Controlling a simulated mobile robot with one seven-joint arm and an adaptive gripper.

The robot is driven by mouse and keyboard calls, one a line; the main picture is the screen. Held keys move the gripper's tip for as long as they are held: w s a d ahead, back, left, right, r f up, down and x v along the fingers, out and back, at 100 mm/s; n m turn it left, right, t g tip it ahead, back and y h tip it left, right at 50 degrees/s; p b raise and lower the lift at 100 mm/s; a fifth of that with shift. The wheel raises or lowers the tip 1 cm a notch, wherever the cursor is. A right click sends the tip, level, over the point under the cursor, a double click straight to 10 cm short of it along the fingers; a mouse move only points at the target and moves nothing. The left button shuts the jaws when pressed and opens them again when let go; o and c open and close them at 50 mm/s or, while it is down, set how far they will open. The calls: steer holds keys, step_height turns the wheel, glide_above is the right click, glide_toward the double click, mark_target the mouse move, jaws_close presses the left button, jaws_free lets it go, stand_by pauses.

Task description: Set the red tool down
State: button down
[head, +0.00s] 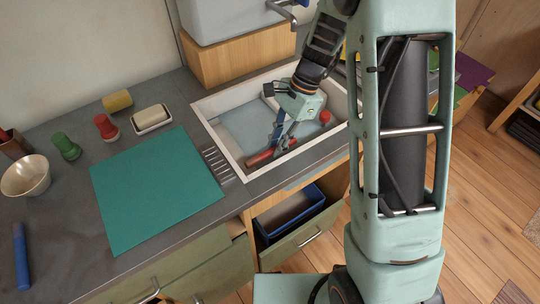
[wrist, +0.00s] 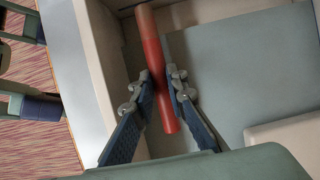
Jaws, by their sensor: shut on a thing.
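The red tool (head: 260,157) is a slim rod, at the near left corner inside the white-rimmed sink (head: 209,122). In the wrist view the red tool (wrist: 153,52) runs lengthwise between my fingers, with a paler brownish far end. My gripper (head: 277,146) reaches down into the sink and is shut on the tool. The wrist view shows the fingertips of my gripper (wrist: 162,82) on both sides of it. I cannot tell whether the tool touches the sink floor. My fingers hide part of it in the head view.
A red round thing (head: 325,117) is at the sink's right side. A teal mat (head: 155,190) lies on the counter to the left, with a soap dish (head: 152,120), shakers and a bowl (head: 26,177) around it. An open drawer (head: 296,222) sticks out below the sink.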

steer(key=shift+f+b, duration=0.3)
steer(key=shift+f, duration=2.7)
steer(key=shift+f, duration=0.15)
steer(key=c, duration=1.9)
jaws_free()
steer(key=p+v, duration=0.1)
steer(key=v, duration=1.1)
steer(key=shift+s+r, duration=0.1)
steer(key=shift+r, duration=0.15)
